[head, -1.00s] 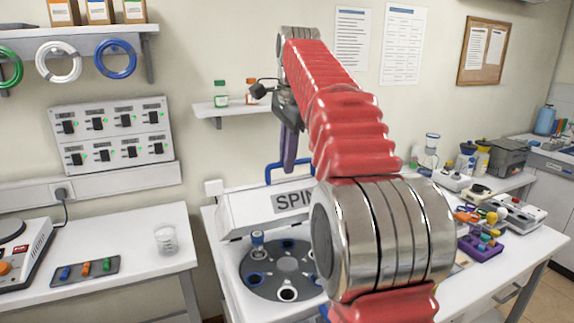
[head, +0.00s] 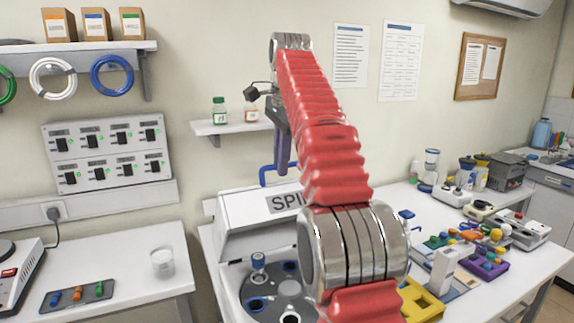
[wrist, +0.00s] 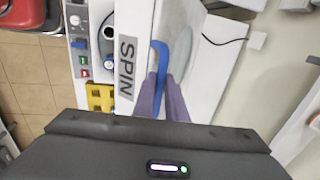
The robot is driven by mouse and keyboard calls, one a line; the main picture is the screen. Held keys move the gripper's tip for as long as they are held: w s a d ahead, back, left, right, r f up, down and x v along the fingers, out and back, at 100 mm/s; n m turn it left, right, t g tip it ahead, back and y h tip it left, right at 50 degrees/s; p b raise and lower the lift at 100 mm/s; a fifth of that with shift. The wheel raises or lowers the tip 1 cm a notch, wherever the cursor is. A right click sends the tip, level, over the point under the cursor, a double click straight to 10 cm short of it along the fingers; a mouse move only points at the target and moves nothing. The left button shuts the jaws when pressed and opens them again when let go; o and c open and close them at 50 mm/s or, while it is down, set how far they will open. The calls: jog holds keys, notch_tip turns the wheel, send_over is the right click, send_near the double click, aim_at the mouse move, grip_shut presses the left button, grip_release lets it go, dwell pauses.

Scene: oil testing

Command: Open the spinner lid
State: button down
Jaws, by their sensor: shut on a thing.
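The spinner's white lid (head: 238,215), marked SPIN, stands raised at the back of the machine. Below it the dark round rotor (head: 262,298) is exposed, with a blue-capped tube in it. The lid's blue handle (head: 267,173) shows at its top edge, and in the wrist view the handle (wrist: 158,54) lies between my purple fingers. My gripper (head: 283,168) is shut on this handle; its fingers also show in the wrist view (wrist: 160,84). My red arm hides the lid's right end and part of the rotor.
A wall shelf with small bottles (head: 219,112) is just behind my gripper. A beaker (head: 163,263) and a tube rack (head: 78,295) sit on the left table. A yellow part (head: 422,303) and a purple tray (head: 487,262) lie on the right.

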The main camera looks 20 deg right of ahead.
jog(key=shift+w+d+f, duration=0.1)
jog(key=shift+w, duration=0.2)
jog(key=c, duration=2.1)
grip_release()
jog(key=o, duration=0.3)
